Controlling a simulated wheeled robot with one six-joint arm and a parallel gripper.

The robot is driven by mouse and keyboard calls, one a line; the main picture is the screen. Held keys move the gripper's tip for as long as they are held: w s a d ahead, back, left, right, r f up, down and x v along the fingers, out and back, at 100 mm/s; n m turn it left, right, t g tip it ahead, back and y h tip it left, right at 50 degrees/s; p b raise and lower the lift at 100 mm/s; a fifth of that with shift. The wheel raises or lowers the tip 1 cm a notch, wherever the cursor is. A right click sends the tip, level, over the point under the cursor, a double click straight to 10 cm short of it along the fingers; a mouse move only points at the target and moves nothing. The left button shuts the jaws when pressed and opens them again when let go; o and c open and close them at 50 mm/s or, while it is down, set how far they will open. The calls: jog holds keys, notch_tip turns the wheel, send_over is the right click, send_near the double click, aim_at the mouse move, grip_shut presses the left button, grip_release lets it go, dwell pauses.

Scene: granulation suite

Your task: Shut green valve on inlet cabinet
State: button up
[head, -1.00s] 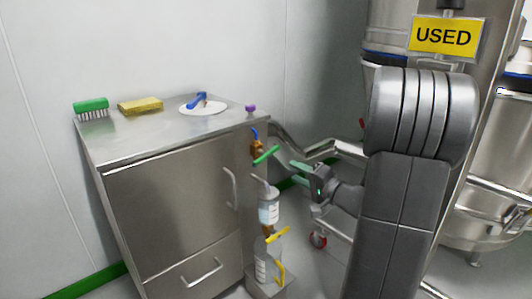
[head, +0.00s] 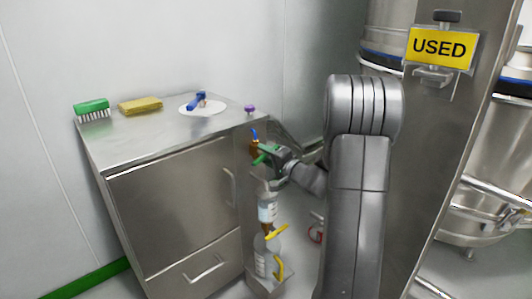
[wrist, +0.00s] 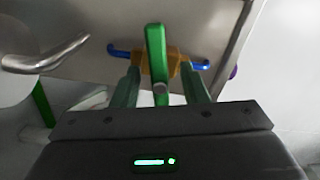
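The green valve handle (head: 260,159) is on a brass body on the right side of the steel inlet cabinet (head: 180,200). In the wrist view the green handle (wrist: 156,55) stands nearly upright in the middle, in front of the brass body (wrist: 174,68) with a blue handle (wrist: 125,51) behind it. My gripper (head: 268,150) is at the valve and partly covers it in the head view. In the wrist view my gripper (wrist: 160,85) is open, its two green fingers on either side of the handle, with a gap on each side.
A green brush (head: 92,108), yellow sponge (head: 140,106), white dish (head: 203,108) with a blue item and a purple cap (head: 250,109) are on the cabinet top. A steel vessel with a USED sign (head: 440,46) stands right.

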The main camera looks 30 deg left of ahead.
grip_shut()
jog(key=shift+m, duration=1.6)
grip_release()
jog(key=shift+d, duration=0.1)
jog(key=p+v, duration=0.2)
jog(key=v, duration=1.1)
jog(key=shift+d, duration=0.3)
jog(key=shift+a, duration=0.15)
